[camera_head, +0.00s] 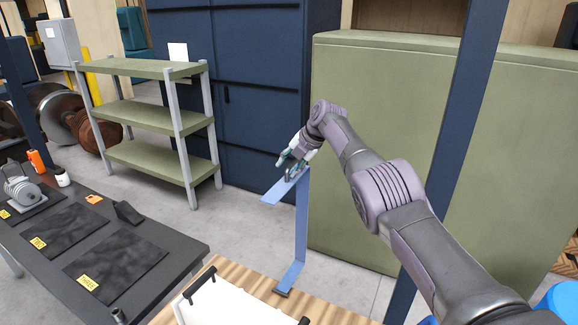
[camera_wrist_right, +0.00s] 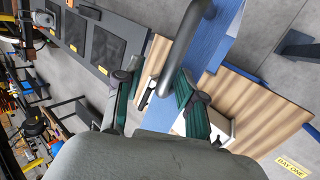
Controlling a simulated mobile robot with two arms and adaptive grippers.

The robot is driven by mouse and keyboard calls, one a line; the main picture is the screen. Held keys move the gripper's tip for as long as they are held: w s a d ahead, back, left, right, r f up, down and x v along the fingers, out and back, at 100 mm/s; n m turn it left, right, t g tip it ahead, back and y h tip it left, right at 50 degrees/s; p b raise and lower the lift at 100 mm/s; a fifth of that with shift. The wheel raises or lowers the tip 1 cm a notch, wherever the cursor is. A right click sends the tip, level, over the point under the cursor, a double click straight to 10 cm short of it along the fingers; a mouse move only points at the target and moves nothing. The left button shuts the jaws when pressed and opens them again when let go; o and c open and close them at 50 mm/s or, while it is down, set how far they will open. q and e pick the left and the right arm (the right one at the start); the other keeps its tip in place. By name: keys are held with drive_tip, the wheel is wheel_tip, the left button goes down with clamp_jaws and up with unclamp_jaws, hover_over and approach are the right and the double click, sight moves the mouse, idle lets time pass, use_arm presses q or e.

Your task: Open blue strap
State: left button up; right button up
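The blue strap (camera_head: 301,225) stands upright from the wooden surface, bends at the top and has a flat arm pointing left. A dark foot (camera_head: 282,291) is at its base. My right gripper (camera_head: 291,160) is at the strap's top bend. In the right wrist view, the fingers of my right gripper (camera_wrist_right: 157,84) are apart. A curved grey handle (camera_wrist_right: 183,45) runs between them, close to the right finger, with a gap to the left one. The blue strap (camera_wrist_right: 221,35) shows behind the handle. My left gripper is in neither view.
A white case (camera_head: 215,303) with dark handles lies on the wooden surface (camera_head: 340,311). A dark table (camera_head: 165,236) with mats stands at left. Green shelves (camera_head: 150,117) and a blue cabinet (camera_head: 258,95) are behind; a large green box (camera_head: 385,130) stands behind my right arm.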

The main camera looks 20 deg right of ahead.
drive_tip(key=shift+v, duration=1.05)
drive_tip(key=v, duration=1)
drive_tip(key=shift+f, duration=0.1)
